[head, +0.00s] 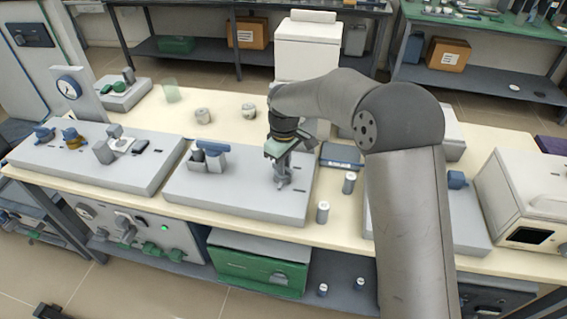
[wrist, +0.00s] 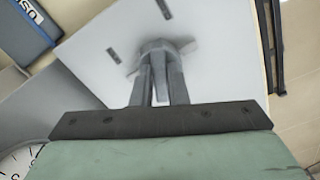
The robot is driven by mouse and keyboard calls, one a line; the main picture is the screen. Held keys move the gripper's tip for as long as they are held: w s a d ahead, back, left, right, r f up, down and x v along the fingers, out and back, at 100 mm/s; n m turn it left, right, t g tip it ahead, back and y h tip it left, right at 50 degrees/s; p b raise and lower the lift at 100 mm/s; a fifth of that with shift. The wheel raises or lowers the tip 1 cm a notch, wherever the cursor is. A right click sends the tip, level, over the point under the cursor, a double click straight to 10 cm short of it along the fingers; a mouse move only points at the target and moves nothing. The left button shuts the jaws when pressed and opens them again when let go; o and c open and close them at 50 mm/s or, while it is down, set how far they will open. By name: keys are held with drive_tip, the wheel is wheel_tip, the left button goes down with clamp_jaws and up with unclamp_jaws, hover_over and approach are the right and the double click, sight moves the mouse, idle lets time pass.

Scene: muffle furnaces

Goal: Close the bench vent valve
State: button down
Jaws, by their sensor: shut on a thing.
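A grey valve (head: 283,183) stands on the flat grey panel (head: 235,200) at the middle of the bench, near the panel's right end. I see no label naming it as the bench vent valve. My gripper (head: 283,168) points down at it from above. In the wrist view the fingers (wrist: 160,78) are close together on the valve's round grey top (wrist: 158,47), and a short lever shows to the right of them. The part between the fingertips is mostly hidden.
A blue-topped grey fixture (head: 208,153) is on the same panel, left of my gripper. Small cylinders (head: 322,212) stand to the right. A blue box (head: 341,155) lies behind. Blue and yellow valves (head: 72,137) sit on the left panel.

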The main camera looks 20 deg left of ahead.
drive_tip(key=n, duration=0.4)
drive_tip(key=shift+w+r+n+p, duration=0.1)
drive_tip(key=shift+n+p, duration=0.2)
idle(0.3)
drive_tip(key=c, duration=1.4)
unclamp_jaws()
drive_tip(key=shift+c, duration=0.2)
wheel_tip(320, 180, up, 17)
drive_tip(key=shift+r, duration=0.15)
